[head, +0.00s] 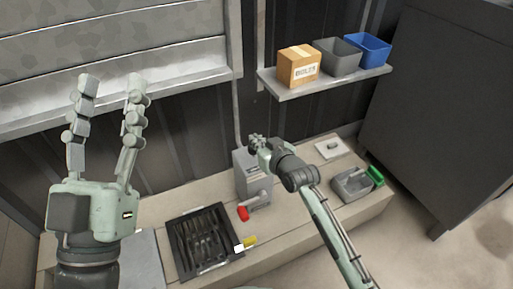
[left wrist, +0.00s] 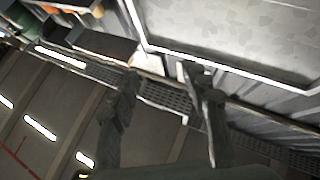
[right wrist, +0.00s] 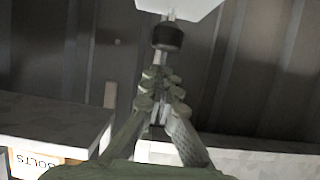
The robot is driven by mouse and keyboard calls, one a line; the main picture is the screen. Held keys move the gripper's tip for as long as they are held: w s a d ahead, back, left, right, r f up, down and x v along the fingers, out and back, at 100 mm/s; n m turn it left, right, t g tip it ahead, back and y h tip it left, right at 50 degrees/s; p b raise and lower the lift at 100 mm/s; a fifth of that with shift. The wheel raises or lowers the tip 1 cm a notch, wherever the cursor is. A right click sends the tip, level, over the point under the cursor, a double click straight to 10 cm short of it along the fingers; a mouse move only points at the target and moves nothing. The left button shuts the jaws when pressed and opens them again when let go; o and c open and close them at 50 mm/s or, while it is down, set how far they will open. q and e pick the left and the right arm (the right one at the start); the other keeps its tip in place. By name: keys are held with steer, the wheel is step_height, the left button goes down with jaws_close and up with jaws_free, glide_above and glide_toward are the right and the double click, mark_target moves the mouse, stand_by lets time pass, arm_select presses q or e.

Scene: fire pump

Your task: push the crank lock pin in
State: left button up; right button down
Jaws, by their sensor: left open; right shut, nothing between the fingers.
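The grey pump box (head: 252,178) stands on the bench in the head view, with a crank arm (head: 258,198) and a red crank handle (head: 243,213) at its front. My right gripper (head: 256,141) is shut and empty at the top of the pump box. In the right wrist view its closed fingertips (right wrist: 161,75) point at a black round knob (right wrist: 167,37) on a thin rod; I cannot tell whether they touch or whether this is the lock pin. My left gripper (head: 110,82) is open, empty and raised at the left, away from the pump.
A black tool tray (head: 205,272) lies on the bench left of the pump, with a yellow-and-white item (head: 246,243) beside it. A shelf (head: 330,82) above holds a cardboard box (head: 298,67), a grey bin and a blue bin.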

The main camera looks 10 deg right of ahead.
mark_target(253, 149)
arm_select(q)
steer(key=shift+s+a+r+t, duration=0.25)
steer(key=shift+s+r+t, duration=0.15)
steer(key=shift+t, duration=0.2)
arm_select(e)
steer(key=shift+s+f, duration=0.1)
steer(key=shift+f, duration=0.65)
steer(key=shift+f, duration=0.1)
arm_select(q)
steer(key=shift+s+a+r+t+b, duration=0.25)
steer(key=shift+s+r+t+b, duration=0.1)
steer(key=shift+r+t+b, duration=0.1)
arm_select(e)
steer(key=shift+f, duration=1.6)
arm_select(q)
steer(key=shift+w, duration=0.1)
